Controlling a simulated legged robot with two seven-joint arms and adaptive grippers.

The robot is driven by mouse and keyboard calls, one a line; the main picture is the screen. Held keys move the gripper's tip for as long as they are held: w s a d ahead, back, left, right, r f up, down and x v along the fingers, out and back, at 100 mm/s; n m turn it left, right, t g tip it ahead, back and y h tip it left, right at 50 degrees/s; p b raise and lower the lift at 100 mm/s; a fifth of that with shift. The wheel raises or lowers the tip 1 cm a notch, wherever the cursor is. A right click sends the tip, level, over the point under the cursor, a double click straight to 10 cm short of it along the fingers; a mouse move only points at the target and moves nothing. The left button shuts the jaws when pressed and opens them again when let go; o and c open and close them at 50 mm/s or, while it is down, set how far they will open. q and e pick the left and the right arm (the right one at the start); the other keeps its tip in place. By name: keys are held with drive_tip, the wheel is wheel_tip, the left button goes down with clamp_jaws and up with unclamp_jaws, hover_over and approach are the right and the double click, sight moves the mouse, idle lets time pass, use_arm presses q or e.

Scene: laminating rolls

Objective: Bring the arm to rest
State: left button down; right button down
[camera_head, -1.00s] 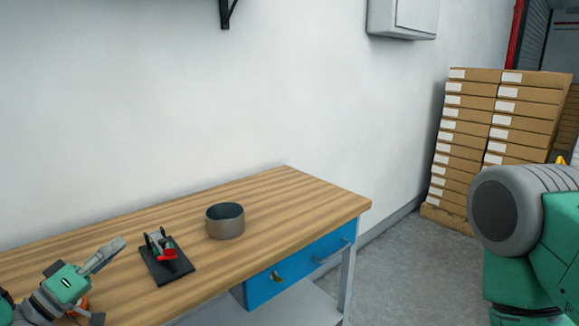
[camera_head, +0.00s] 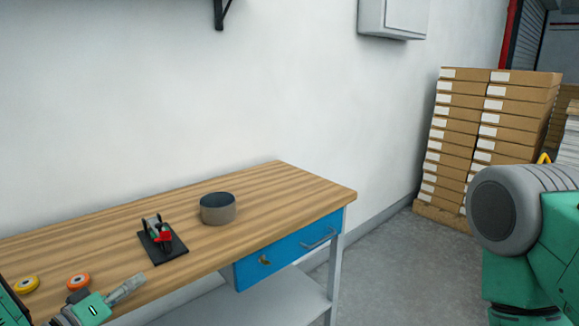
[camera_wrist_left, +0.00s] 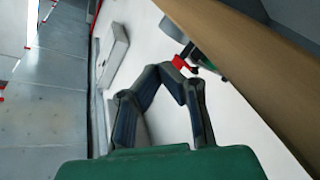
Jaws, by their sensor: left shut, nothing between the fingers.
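My left gripper (camera_head: 129,288) shows at the lower left of the head view, by the front edge of the wooden workbench (camera_head: 285,190). Its fingers are together with nothing between them, and they point right. In the left wrist view the fingers (camera_wrist_left: 160,72) meet at their tips, with a clear gap to the wooden edge at the right. Part of my right arm shows at the right of the head view; its gripper is out of sight.
A black clamp-like device with a red part (camera_head: 160,238) stands on the bench, with a dark round container (camera_head: 217,209) behind it. An orange roll (camera_head: 78,282) and a yellow roll (camera_head: 26,285) lie near the gripper. Stacked boxes (camera_head: 485,140) stand at the right.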

use_arm(q)
drive_tip(key=s+d+f+m+g+y, duration=0.1)
drive_tip(key=s+d+f+g+y, duration=0.2)
drive_tip(key=s+f, duration=0.45)
drive_tip(key=s+d+f+m+g+y, duration=0.1)
drive_tip(key=s+d+f+g, duration=0.1)
drive_tip(key=s+f+g, duration=0.55)
drive_tip(key=s+a+f+m+g+y, duration=0.1)
drive_tip(key=s+f+g+y, duration=0.1)
drive_tip(key=s, duration=0.7)
drive_tip(key=s+f+m+g+y, duration=0.1)
drive_tip(key=s+f, duration=0.4)
drive_tip(key=s, duration=0.5)
drive_tip(key=shift+a+g+y, duration=0.4)
drive_tip(key=shift+g+y, duration=0.1)
drive_tip(key=shift+g, duration=0.35)
use_arm(e)
drive_tip(key=shift+s+a+r, duration=0.1)
drive_tip(key=shift+a+r, duration=0.05)
drive_tip(key=shift+a, duration=0.1)
use_arm(q)
drive_tip(key=shift+d, duration=0.35)
use_arm(e)
drive_tip(key=shift+d, duration=0.35)
